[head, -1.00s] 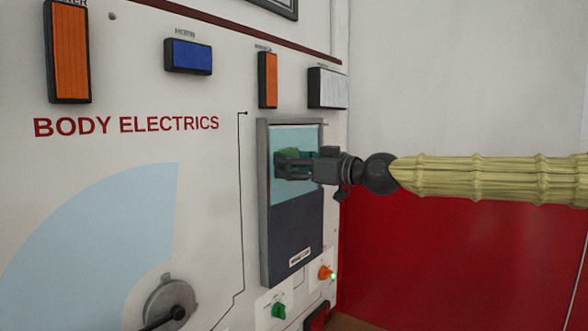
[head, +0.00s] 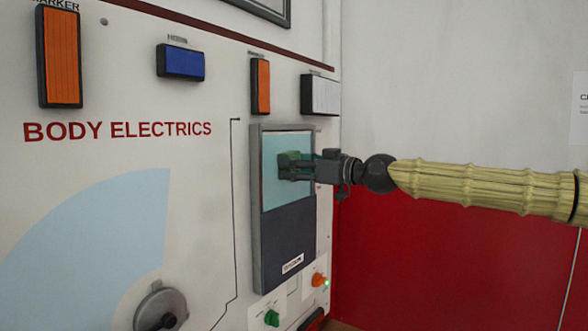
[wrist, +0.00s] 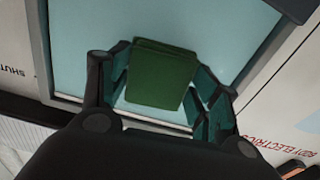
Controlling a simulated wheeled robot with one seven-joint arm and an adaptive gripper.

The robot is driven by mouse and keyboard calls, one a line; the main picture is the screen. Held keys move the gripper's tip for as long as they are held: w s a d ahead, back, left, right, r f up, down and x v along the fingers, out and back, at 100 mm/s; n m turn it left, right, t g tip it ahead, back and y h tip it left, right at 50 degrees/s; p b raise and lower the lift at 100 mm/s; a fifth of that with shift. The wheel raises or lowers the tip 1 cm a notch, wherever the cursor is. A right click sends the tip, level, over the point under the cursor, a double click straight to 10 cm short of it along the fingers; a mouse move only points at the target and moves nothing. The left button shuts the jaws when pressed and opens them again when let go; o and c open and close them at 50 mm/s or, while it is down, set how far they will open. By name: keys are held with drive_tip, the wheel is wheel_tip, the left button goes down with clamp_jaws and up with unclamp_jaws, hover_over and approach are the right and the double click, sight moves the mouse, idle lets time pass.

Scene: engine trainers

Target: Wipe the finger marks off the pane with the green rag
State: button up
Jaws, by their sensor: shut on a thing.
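The pane (head: 300,147) is a light blue glass in the upper half of a grey-framed unit on the white panel. My gripper (head: 291,170) is in front of the pane and shut on the green rag (head: 289,158). In the wrist view the rag (wrist: 162,75) is a folded dark green square between the two fingers (wrist: 160,90), with the pane (wrist: 225,30) right behind it. I cannot tell whether the rag touches the glass. No finger marks can be made out on the visible glass; the rag and fingers hide part of it.
A dark lower section (head: 287,240) with a small label sits under the pane. Green (head: 272,318) and orange (head: 319,279) knobs stick out below it. Orange, blue and white lamps line the panel above. A black-handled dial (head: 160,308) is at lower left. A red and white wall is behind my arm.

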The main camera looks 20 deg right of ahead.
sight(275, 167)
drive_tip(key=w+d+b, duration=0.3)
drive_tip(key=w+d, duration=0.1)
drive_tip(key=d, duration=0.2)
drive_tip(key=shift+w, duration=0.4)
idle(0.5)
drive_tip(key=s+a+b, duration=0.1)
drive_tip(key=s+a, duration=0.4)
drive_tip(key=a, duration=0.1)
idle(1.1)
drive_tip(key=shift+s+a+b, duration=0.35)
drive_tip(key=shift+s+a, duration=0.3)
drive_tip(key=shift+a, duration=0.2)
drive_tip(key=shift+s+a+b, duration=0.35)
drive_tip(key=shift+s+a, duration=0.25)
drive_tip(key=shift+a, duration=0.25)
drive_tip(key=shift+b+v, duration=0.55)
drive_tip(key=shift+v, duration=2.4)
drive_tip(key=shift+d, duration=0.1)
drive_tip(key=shift+b+v, duration=0.55)
drive_tip(key=shift+v, duration=0.9)
